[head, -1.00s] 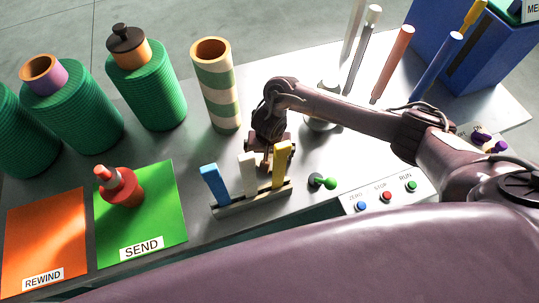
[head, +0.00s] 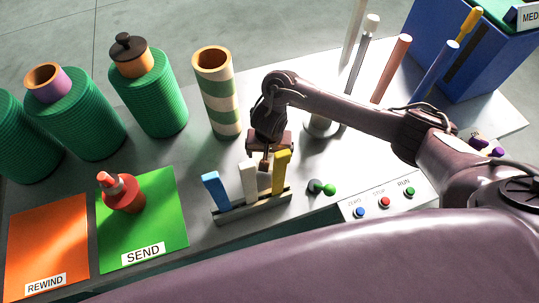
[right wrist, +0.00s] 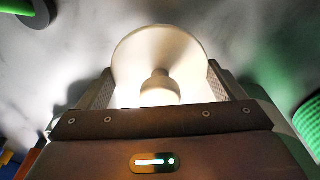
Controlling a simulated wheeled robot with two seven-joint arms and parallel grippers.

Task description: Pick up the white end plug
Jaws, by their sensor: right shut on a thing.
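The white end plug (right wrist: 160,48) fills the middle of the right wrist view, a pale round disc with a small knob facing the camera. It sits between the two fingers of my right gripper (head: 264,168), which is shut on it. In the head view the gripper points down just behind a small rack with blue, white and yellow upright pieces. These pieces hide most of the fingertips and the plug there. I cannot tell whether the plug touches the table. My left gripper is not in view.
The rack (head: 252,207) stands close in front of the right gripper. A striped tube (head: 217,95) stands to its left, upright rods (head: 391,70) to its right. A green-and-dark piece (head: 322,187) and a button panel (head: 384,200) lie at front right. Green rolls (head: 148,95) stand left.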

